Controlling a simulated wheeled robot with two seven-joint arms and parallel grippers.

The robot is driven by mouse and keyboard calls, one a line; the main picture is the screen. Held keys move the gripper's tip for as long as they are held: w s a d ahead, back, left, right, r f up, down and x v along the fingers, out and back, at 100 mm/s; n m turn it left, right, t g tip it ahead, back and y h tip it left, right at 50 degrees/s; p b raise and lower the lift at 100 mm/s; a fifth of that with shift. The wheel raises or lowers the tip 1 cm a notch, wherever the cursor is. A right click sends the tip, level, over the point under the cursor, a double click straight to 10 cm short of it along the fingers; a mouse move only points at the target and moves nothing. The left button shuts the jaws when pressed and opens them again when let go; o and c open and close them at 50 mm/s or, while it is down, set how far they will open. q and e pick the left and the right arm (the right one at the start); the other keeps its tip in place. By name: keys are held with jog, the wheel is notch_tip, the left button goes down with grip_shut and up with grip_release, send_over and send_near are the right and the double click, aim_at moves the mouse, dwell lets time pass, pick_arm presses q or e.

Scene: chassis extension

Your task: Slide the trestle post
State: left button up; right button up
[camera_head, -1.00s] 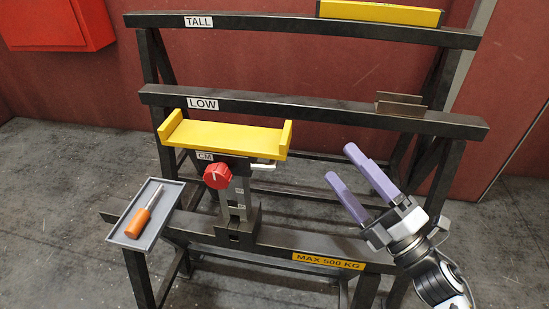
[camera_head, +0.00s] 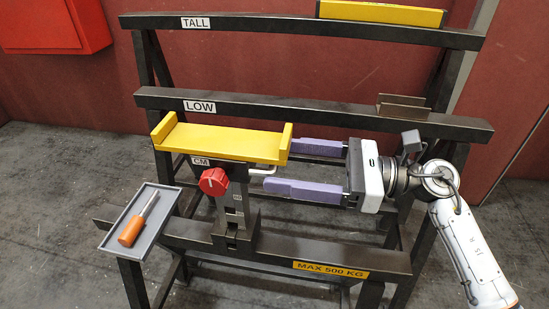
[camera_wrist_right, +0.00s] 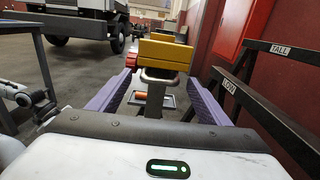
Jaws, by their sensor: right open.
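The trestle post (camera_head: 234,205) is a grey upright with a yellow cradle (camera_head: 222,140) on top, a red knob (camera_head: 214,181) on its front and a metal handle (camera_head: 264,170) on its right side. It stands in a bracket on the front rail (camera_head: 290,249). In the right wrist view the post's handle (camera_wrist_right: 160,76) and yellow cradle (camera_wrist_right: 165,54) show between the spread fingers. My left gripper is not in view.
A grey tray (camera_head: 160,225) with an orange-handled screwdriver (camera_head: 132,230) sits at the rail's left end. The LOW rail (camera_head: 320,113) and TALL rail (camera_head: 290,26) run behind. A yellow block (camera_head: 380,12) lies on the top rail, and a brown bracket (camera_head: 403,106) on the LOW rail.

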aim_at(245, 197)
jog(key=shift+x, duration=1.05)
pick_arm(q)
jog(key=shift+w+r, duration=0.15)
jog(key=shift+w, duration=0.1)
pick_arm(e)
jog(key=shift+w+a, duration=0.1)
jog(key=shift+a, duration=0.15)
